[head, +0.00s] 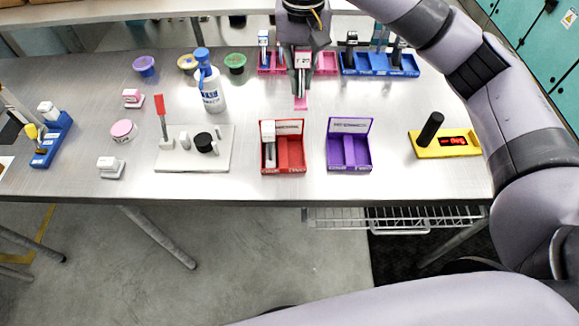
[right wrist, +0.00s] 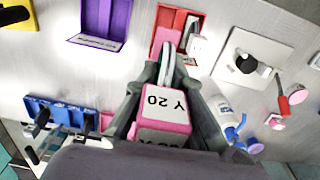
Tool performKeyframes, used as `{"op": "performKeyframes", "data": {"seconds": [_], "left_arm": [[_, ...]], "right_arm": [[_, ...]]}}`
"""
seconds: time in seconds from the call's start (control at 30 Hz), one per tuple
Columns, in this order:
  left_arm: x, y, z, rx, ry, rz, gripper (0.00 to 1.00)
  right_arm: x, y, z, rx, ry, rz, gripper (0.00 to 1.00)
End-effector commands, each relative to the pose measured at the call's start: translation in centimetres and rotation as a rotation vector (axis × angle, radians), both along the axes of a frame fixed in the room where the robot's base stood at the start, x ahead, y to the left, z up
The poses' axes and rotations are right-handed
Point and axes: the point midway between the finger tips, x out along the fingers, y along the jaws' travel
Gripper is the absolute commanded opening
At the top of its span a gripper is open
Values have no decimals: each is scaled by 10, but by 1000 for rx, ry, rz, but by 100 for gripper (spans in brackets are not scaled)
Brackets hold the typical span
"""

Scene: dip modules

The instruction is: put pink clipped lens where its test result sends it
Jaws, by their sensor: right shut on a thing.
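My right gripper (head: 303,88) is shut on the pink clipped lens (right wrist: 165,112), a pink block with a white label reading "Y 20". A slim grey part of it points away from the gripper in the right wrist view. In the head view its pink end (head: 301,103) shows below the fingers, above the table, in front of the pink rack (head: 326,69). An open red box (head: 291,169) and an open purple box (head: 349,169) stand nearer the front. The red box has a white-and-grey piece (head: 268,143) in its left compartment. My left gripper is not in view.
A yellow device (head: 417,143) with a black post and lit red display stands right. A white plate (head: 180,167) with a red-handled part, a bottle (head: 211,92), lidded pots and small blocks are left. A blue rack (head: 410,71) is at the back right. The table between the boxes and racks is clear.

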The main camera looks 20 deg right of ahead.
Motion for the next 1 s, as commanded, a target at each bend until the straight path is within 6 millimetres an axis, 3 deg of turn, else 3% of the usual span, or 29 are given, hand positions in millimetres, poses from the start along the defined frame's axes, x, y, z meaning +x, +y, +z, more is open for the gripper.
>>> {"op": "performKeyframes", "data": {"seconds": [0.2,0.33,0.6,0.8,1.0], "left_arm": [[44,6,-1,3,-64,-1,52],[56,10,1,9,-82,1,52],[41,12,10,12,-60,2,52],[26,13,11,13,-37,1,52],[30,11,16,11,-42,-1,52]], "right_arm": [[-3,4,-37,-1,9,34,0],[-2,4,-68,-2,6,32,0],[-1,3,-134,-4,3,29,0],[0,3,-156,-3,0,29,0],[-1,3,-183,-4,2,29,0]]}}
